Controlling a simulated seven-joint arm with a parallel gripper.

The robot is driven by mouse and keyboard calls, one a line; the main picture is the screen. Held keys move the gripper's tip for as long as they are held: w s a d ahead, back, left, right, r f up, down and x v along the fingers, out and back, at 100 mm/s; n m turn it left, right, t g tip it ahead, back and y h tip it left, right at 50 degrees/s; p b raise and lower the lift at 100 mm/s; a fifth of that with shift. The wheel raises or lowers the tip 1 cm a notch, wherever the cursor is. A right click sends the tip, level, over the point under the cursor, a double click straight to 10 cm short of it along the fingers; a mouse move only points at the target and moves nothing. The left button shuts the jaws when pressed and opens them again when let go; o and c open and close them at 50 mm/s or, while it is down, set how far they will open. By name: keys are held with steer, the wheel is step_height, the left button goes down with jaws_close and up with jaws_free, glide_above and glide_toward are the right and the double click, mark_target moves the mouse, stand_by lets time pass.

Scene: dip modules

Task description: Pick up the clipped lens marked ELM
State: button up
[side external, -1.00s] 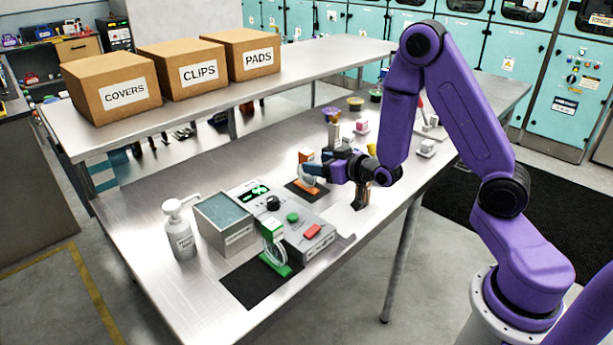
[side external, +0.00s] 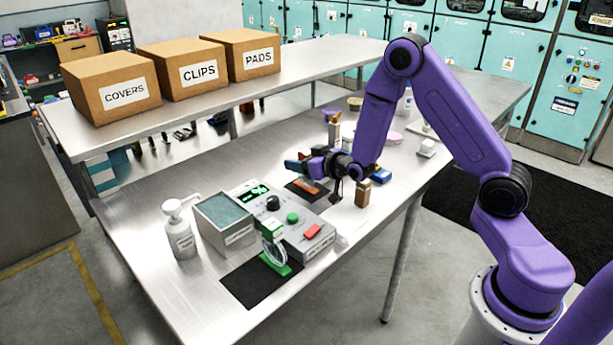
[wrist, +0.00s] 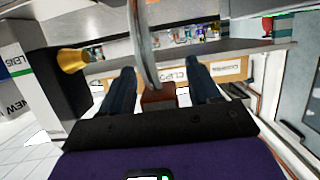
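An orange-based clipped lens stands on the far black mat; its orange base (side external: 306,186) shows below my gripper (side external: 293,164), which hides its upper part in the side view. In the wrist view, a brown-orange clip block (wrist: 157,97) and the edge of a clear lens disc (wrist: 143,45) lie between my gripper's fingers (wrist: 161,82). Gaps show on both sides of the block, so my gripper looks open around it. A second clipped lens, with a green clip and base (side external: 273,247), stands on the near black mat. I cannot read ELM on either.
A grey control box (side external: 290,222) with knob and buttons stands between the mats. A liquid tank (side external: 226,222) and white pump bottle (side external: 179,232) are at left. A brown block (side external: 363,193) and blue item (side external: 381,175) lie right of my gripper. Labelled boxes (side external: 197,72) sit on the shelf.

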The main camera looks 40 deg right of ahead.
jaws_close()
steer(key=shift+r, duration=0.2)
